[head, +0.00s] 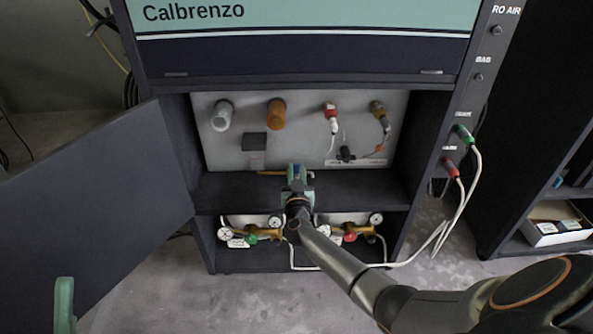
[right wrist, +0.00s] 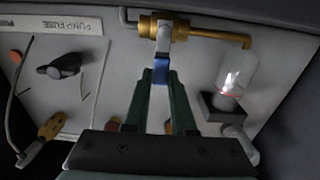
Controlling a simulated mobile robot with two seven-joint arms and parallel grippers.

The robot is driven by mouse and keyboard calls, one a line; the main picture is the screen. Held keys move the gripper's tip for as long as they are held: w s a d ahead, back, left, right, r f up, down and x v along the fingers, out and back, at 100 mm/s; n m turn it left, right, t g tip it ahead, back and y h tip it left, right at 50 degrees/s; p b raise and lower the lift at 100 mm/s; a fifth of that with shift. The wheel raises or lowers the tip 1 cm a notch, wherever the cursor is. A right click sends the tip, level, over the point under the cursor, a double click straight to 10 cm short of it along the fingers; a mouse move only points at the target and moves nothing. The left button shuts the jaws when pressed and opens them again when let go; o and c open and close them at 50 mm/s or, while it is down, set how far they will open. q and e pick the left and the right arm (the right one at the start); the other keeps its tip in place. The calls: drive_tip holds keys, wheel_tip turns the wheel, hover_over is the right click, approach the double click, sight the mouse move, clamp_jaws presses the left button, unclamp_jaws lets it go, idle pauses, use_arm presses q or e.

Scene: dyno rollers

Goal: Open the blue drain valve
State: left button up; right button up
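The drain valve (right wrist: 160,27) is a brass fitting on the panel, with a blue handle (right wrist: 161,72) on a grey lever pointing towards my gripper in the right wrist view. My right gripper (right wrist: 162,80) has its green fingers on both sides of the blue handle, with no clear gap, and appears shut on it. In the head view the right gripper (head: 297,172) is at the panel's lower edge and largely hides the valve. Part of my left gripper (head: 64,300) shows at the lower left; its opening cannot be made out.
The cabinet's dark door (head: 95,190) stands open to the left. Filters, hoses and a black knob are on the grey panel (head: 300,125). Gauges and brass regulators (head: 350,232) sit on the shelf below. White hoses (head: 455,215) hang at the right. A clear bowl (right wrist: 238,75) is beside the valve.

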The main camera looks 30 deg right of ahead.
clamp_jaws()
drive_tip(key=shift+s+d+m, duration=0.1)
drive_tip(key=shift+m, duration=0.2)
drive_tip(key=shift+s+d+f+m+p, duration=0.15)
drive_tip(key=shift+d+m+p, duration=0.1)
drive_tip(key=shift+m, duration=0.35)
drive_tip(key=shift+s+d+m+p, duration=0.15)
drive_tip(key=shift+d+m, duration=0.05)
drive_tip(key=shift+m, duration=0.4)
drive_tip(key=m, duration=0.1)
drive_tip(key=d+m, duration=0.1)
drive_tip(key=shift+s+f+m, duration=0.25)
drive_tip(key=shift+s+m, duration=0.05)
drive_tip(key=shift+s+d+f+m, duration=0.2)
drive_tip(key=shift+d+f+m, duration=0.1)
drive_tip(key=shift+m, duration=0.6)
drive_tip(key=m, duration=0.1)
drive_tip(key=f+m+b, duration=0.1)
drive_tip(key=d+m+b, duration=0.1)
drive_tip(key=m, duration=0.1)
drive_tip(key=shift+s+f, duration=0.25)
drive_tip(key=shift+s, duration=0.1)
drive_tip(key=shift+s+d+f+m+b, duration=0.15)
drive_tip(key=shift+f+m+b, duration=0.2)
drive_tip(key=shift+m, duration=0.45)
drive_tip(key=shift+w+d+f+m+b, duration=0.15)
drive_tip(key=shift+m+b, duration=0.3)
drive_tip(key=shift+m, duration=0.35)
drive_tip(key=shift+s, duration=0.15)
